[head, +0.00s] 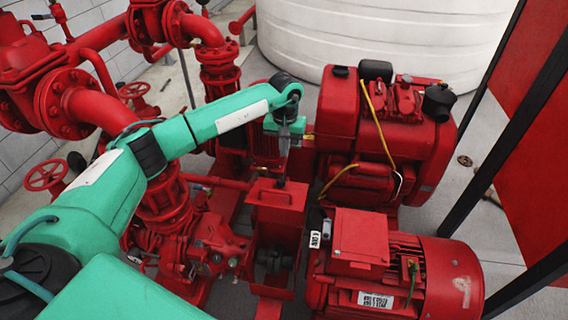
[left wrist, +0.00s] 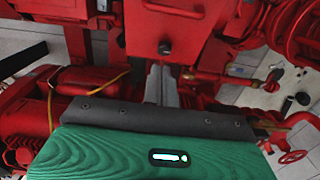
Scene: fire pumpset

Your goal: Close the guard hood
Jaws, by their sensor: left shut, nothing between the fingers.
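The guard hood (head: 277,215) is a red sheet-metal cover between the pump and the motor. It appears raised, with the dark shaft coupling (head: 275,260) exposed below it. In the left wrist view the hood (left wrist: 190,25) is a red panel at the top, with a small dark knob on it. My left gripper (head: 282,160) points down above the hood's upper edge. Its grey fingers (left wrist: 162,82) are together and empty, with their tips close to the knob. I cannot tell whether they touch the hood. My right gripper is not in view.
A red motor (head: 420,275) stands at the front right, and a red diesel engine (head: 385,140) behind it. Red pump pipes (head: 100,105) and valves crowd the left. A white tank (head: 385,35) stands at the back. Dark frame posts (head: 520,150) stand on the right.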

